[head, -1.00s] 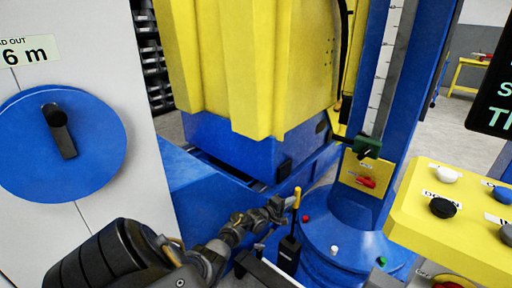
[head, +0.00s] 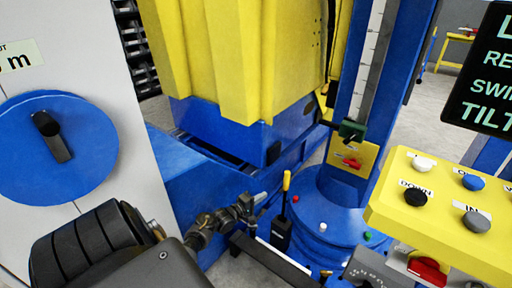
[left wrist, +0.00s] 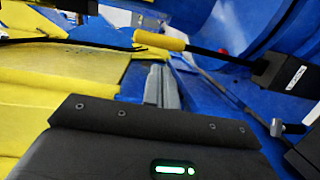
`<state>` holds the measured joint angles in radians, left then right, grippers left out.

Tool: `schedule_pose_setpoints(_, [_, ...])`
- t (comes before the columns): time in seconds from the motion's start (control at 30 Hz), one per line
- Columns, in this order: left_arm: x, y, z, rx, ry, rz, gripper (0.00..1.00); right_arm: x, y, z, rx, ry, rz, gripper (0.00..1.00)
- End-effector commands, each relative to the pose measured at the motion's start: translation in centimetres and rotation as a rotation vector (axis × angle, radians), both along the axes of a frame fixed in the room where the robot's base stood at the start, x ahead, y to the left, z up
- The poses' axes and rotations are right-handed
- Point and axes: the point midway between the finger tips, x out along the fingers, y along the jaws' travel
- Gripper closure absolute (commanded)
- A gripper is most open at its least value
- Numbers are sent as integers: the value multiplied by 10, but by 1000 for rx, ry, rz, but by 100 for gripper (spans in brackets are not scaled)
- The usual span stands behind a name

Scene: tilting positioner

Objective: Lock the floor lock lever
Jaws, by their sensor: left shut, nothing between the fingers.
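The floor lock lever (head: 286,190) has a yellow grip on a thin dark rod that rises from a black labelled housing (head: 282,230). In the head view it stands nearly upright beside the round blue base. In the left wrist view its yellow grip (left wrist: 160,40) lies across the top, just beyond my fingers, and its black housing (left wrist: 285,73) is at the right. My left gripper (head: 263,196) is shut and empty, a little left of the lever, with a visible gap. My right gripper is not in view.
The round blue base (head: 320,225) carries small coloured knobs. A yellow control panel (head: 445,215) with buttons juts in at the right. A blue and yellow machine (head: 215,60) fills the back. A white cabinet with a blue disc (head: 85,150) stands at the left.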

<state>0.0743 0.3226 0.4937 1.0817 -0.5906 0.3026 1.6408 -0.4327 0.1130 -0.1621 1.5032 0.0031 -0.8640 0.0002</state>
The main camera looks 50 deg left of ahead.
Motion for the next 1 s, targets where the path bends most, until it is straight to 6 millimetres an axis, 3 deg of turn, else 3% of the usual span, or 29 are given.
schedule_pose_setpoints(0.23, [-22,0,0,0,1,-2,100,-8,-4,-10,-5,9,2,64])
schedule_pose_setpoints(0.9, [-23,-2,-1,0,2,-4,100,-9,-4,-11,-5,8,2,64])
schedule_pose_setpoints(1.0, [-27,-8,-12,29,34,-7,100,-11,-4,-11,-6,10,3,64])
